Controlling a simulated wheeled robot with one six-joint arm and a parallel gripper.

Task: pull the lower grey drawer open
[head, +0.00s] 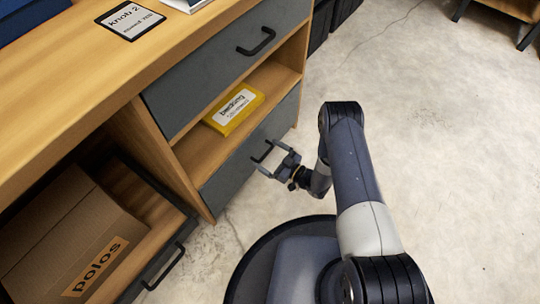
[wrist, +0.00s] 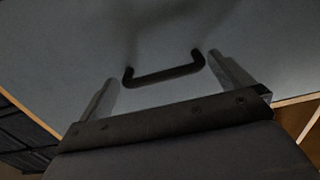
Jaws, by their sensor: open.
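The lower grey drawer (head: 224,182) is in the right part of the wooden cabinet, under an open shelf, and looks shut. Its front fills most of the wrist view (wrist: 60,40). Its black bar handle (wrist: 165,77) lies between my two fingers in the wrist view, apart from both as far as I can see. My gripper (head: 266,156) is open in front of the drawer face, right at the handle. It also shows in the wrist view (wrist: 161,68). In the head view the gripper partly covers the handle.
An upper grey drawer (head: 215,65) with a black handle is above. A yellow box (head: 236,110) lies on the shelf between. At the lower left, an open drawer holds a cardboard box (head: 70,240) marked "polos". Bare concrete floor (head: 440,120) is clear to the right.

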